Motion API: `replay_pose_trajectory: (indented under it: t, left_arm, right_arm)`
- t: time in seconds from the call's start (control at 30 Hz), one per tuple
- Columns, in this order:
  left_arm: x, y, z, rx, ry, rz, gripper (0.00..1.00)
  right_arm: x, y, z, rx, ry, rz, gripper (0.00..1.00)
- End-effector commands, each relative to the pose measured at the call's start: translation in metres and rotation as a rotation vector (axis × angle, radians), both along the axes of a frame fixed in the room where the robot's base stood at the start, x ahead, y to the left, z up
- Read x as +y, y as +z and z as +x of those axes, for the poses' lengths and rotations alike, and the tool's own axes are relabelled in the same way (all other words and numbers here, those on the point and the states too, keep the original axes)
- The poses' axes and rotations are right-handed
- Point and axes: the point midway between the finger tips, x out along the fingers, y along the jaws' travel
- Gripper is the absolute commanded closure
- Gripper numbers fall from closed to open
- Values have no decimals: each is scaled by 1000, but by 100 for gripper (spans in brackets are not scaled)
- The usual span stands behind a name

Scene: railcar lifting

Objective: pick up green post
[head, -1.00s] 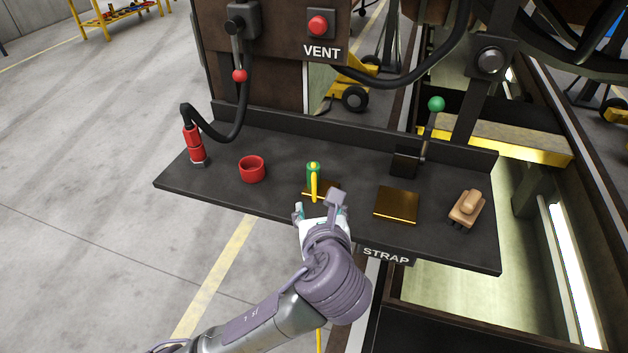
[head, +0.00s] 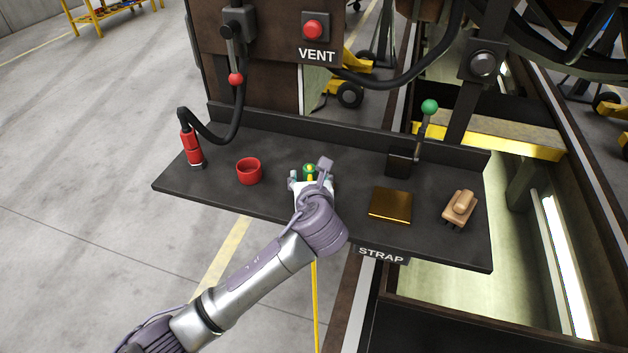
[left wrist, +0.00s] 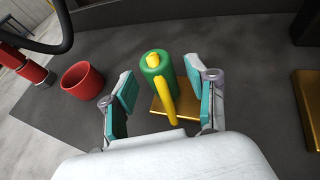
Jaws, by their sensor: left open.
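The green post (left wrist: 157,68) stands upright on a small brass plate on the dark shelf, with a yellow strap over its top and down its near side. In the left wrist view it stands between the two open fingers of my left gripper (left wrist: 160,98), with space visible on both sides. In the head view only the top of the green post (head: 309,170) shows past my left gripper (head: 311,182), which hides its lower part. My right gripper is not in view.
On the dark shelf (head: 345,231) are a red cup (head: 249,171), a red hose nozzle (head: 192,149), a brass plate (head: 390,205), a tan-handled brush (head: 460,208) and a green-knobbed lever (head: 429,107). A back ledge runs behind them.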

Motion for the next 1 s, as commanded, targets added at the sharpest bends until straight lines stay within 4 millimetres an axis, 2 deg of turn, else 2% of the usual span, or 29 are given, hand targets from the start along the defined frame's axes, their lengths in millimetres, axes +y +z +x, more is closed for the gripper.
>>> replay_pose_trajectory:
  t: [0.13,0.4,0.73,1.0]
  left_arm:
    - [0,-7,13,2,0,1,42]
    - [0,-8,15,1,-2,-1,44]
    - [0,-8,15,1,-1,0,99]
    - [0,-7,15,0,-2,-1,100]
  right_arm:
    - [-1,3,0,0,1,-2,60]
    - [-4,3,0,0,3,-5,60]
    - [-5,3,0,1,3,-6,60]
    - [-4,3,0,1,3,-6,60]
